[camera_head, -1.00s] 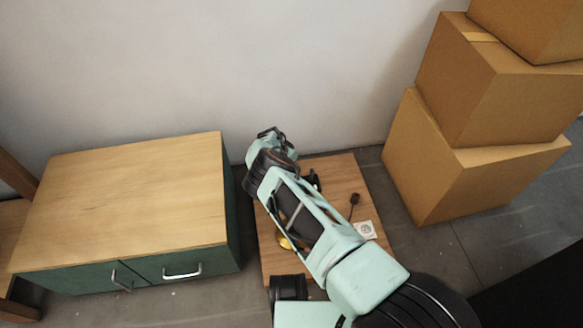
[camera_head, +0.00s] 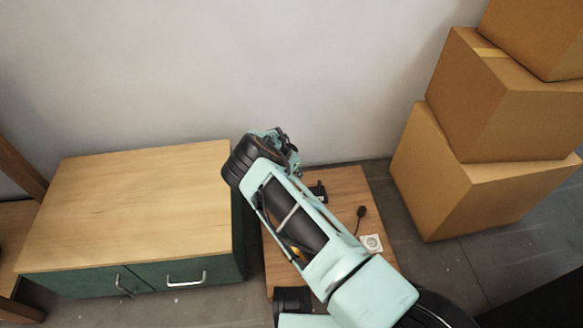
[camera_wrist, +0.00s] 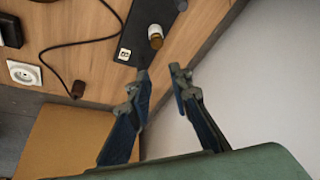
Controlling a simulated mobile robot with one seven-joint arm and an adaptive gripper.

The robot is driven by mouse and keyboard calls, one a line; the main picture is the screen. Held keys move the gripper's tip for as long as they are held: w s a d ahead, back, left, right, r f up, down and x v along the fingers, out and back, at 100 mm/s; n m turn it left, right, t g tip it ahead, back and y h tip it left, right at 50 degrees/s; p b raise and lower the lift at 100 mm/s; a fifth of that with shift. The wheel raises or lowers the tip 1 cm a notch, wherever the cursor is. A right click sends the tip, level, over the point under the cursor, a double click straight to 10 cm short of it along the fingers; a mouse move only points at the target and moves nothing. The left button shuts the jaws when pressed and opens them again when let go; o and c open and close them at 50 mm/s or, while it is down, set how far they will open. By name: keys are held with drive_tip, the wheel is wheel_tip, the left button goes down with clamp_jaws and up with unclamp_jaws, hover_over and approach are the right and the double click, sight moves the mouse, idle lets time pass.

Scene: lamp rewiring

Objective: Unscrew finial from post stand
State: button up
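My gripper (camera_wrist: 161,72) is open in the wrist view, with a clear gap and nothing between its two fingertips. Just beyond the tips, a short brass-coloured piece with a pale end (camera_wrist: 155,35) stands on or over a long dark plate (camera_wrist: 143,22). It may be the finial, seen nearly end-on, and the dark plate may be part of the post stand; I cannot tell for sure. The tips appear apart from it. In the head view my gripper (camera_head: 287,148) is at the arm's far end near the wall, and my arm hides most of the board there.
The wooden board (camera_head: 348,185) also holds a white socket (camera_wrist: 24,73), a dark cable plug (camera_wrist: 77,88) and a black box (camera_wrist: 10,30). A green cabinet (camera_head: 130,200) stands left, stacked cardboard boxes (camera_head: 470,175) right. The wall (camera_head: 300,70) is close behind my gripper.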

drive_tip(key=shift+o, duration=0.4)
drive_tip(key=v, duration=0.5)
drive_tip(key=shift+r, duration=0.1)
drive_tip(key=shift+o, duration=1.4)
drive_tip(key=shift+s+d, duration=0.1)
drive_tip(key=shift+s, duration=0.05)
drive_tip(key=shift+o, duration=0.7)
drive_tip(key=d+f+m, duration=0.1)
drive_tip(key=s+d+f+m+y+p, duration=0.1)
drive_tip(key=f+m, duration=0.1)
drive_tip(key=d+f+m+g+p, duration=0.1)
drive_tip(key=m, duration=0.1)
drive_tip(key=shift+s+f+y, duration=0.15)
drive_tip(key=shift+s+y, duration=0.15)
drive_tip(key=w+f+m+y, duration=0.1)
drive_tip(key=f+m, duration=0.3)
drive_tip(key=m, duration=0.1)
drive_tip(key=w+f+m+y+b, duration=0.1)
drive_tip(key=w+f+m, duration=0.1)
drive_tip(key=f+m, duration=0.2)
drive_tip(key=w+d+f+m+y+b, duration=0.1)
drive_tip(key=w+f+m+y, duration=0.1)
drive_tip(key=f+m, duration=0.2)
drive_tip(key=shift+m+t, duration=0.3)
drive_tip(key=shift+m, duration=0.7)
drive_tip(key=shift+c, duration=0.4)
clamp_jaws()
drive_tip(key=shift+o, duration=0.3)
unclamp_jaws()
